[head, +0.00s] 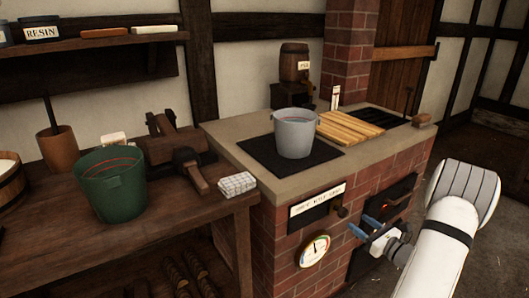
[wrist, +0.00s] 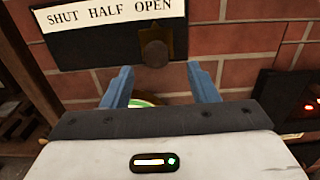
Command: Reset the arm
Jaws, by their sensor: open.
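My white arm comes in from the right in the head view. My gripper (head: 367,222) has blue fingers and is in front of the brick stove (head: 268,226). In the wrist view my gripper (wrist: 160,80) is open, with nothing between its fingertips. A dark knob (wrist: 154,53) on a brass-coloured plate is just above and between the fingertips, beneath a white label reading "SHUT HALF OPEN" (wrist: 105,18). The fingers look apart from the knob. In the head view the knob (head: 341,211) is at the right end of the label strip (head: 318,198).
A round gauge (head: 314,250) is on the stove front, beside openings with a red glow (head: 387,205). A grey bucket (head: 294,133) and wooden slats (head: 350,127) are on the stove top. A green bucket (head: 111,184) stands on the bench at left. Floor shows at far right.

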